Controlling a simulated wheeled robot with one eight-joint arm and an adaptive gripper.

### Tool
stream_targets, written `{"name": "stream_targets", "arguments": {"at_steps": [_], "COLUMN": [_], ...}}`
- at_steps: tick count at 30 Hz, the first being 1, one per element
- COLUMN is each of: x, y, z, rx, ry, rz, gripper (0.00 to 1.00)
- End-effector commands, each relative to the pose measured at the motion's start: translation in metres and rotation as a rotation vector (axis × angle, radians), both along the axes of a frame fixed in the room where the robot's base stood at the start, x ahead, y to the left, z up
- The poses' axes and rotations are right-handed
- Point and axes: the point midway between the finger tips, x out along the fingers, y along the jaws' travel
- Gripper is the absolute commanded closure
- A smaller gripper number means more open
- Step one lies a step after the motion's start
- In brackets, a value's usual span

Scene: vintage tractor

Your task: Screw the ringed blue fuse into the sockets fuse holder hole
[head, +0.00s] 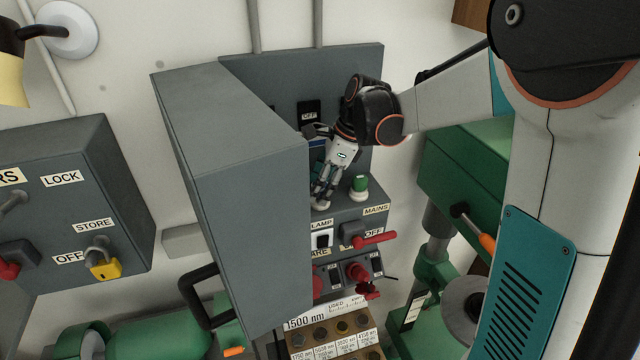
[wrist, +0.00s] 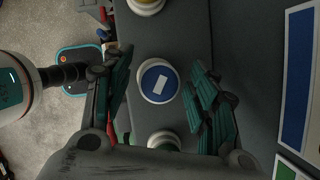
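In the wrist view a round blue fuse (wrist: 159,82) with a white ring and a white label sits on a dark grey panel. My gripper (wrist: 158,75) has one finger on each side of it, with narrow gaps visible, so the fingers look open. In the head view my gripper (head: 320,196) points down at the ledge inside the open grey cabinet. A white round base (head: 320,205) shows under its fingertips. Two similar white-ringed pieces, one at the top (wrist: 146,6) and one at the bottom (wrist: 165,138), are partly cut off or hidden. I cannot make out the sockets label.
The grey cabinet door (head: 250,190) stands open left of my gripper. A green-topped fuse (head: 359,185) stands to its right on the ledge. A green machine (head: 470,170) stands right.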

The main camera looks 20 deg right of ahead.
Motion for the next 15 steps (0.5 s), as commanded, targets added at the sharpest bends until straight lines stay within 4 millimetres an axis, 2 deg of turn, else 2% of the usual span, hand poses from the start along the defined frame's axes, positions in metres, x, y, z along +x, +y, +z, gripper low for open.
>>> {"name": "stream_targets", "arguments": {"at_steps": [1, 5, 10, 15], "x": [0.0000, -0.0001, -0.0003, -0.0007], "y": [0.0000, 0.0000, 0.0001, 0.0002], "z": [0.0001, 0.0002, -0.0002, -0.0009], "rx": [0.000, 0.000, 0.000, -0.001], "ry": [0.000, 0.000, 0.000, -0.001], "rz": [0.000, 0.000, -0.020, -0.134], "gripper": [0.63, 0.92, 0.92, 0.92]}}
